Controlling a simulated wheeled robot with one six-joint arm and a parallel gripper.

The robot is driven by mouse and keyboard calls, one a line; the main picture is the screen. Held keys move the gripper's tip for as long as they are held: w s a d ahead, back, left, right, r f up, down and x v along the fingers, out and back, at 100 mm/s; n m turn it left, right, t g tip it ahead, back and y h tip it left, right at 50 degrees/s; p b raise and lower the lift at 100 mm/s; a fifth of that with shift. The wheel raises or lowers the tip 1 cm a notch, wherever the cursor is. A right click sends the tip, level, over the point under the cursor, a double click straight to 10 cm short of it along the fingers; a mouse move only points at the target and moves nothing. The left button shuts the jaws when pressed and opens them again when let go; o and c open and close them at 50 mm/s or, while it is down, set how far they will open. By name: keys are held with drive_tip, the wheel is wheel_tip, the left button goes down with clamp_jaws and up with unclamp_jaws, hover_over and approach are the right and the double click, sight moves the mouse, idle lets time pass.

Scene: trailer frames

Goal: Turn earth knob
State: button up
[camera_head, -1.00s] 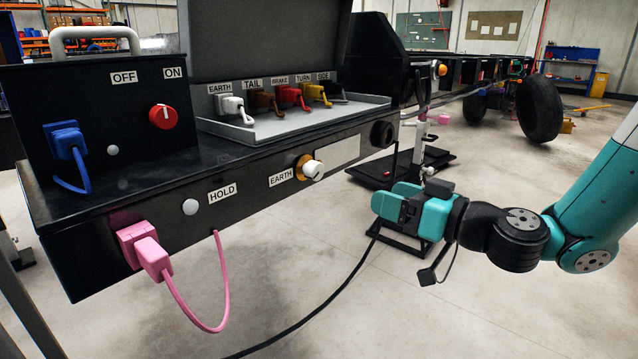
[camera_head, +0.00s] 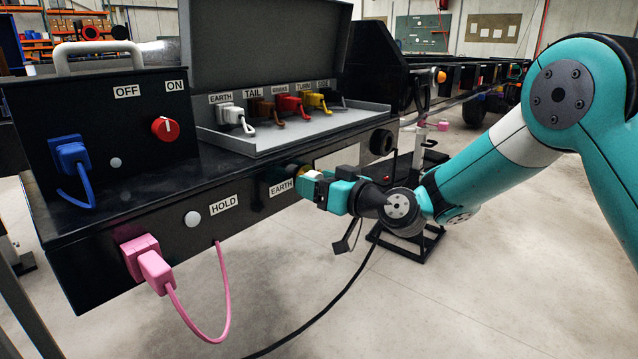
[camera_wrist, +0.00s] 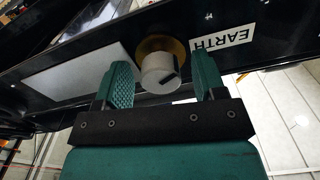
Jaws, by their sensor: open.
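The earth knob (camera_wrist: 159,72) is a white cylinder with a dark mark on a yellow-orange base, set in the black front panel. In the wrist view it sits between the tips of the two green fingers of my gripper (camera_wrist: 164,82), with a gap on either side. The fingers are open and do not visibly touch it. In the head view my gripper (camera_head: 310,184) is in front of the panel, right of the EARTH label (camera_head: 282,187).
A pink plug (camera_head: 148,263) with a hanging cable and a HOLD button (camera_head: 192,219) are on the panel to the left. A control box with a red knob (camera_head: 165,128) and blue plug (camera_head: 70,155) stands above. Open floor lies in front of the panel.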

drive_tip(key=c, duration=0.9)
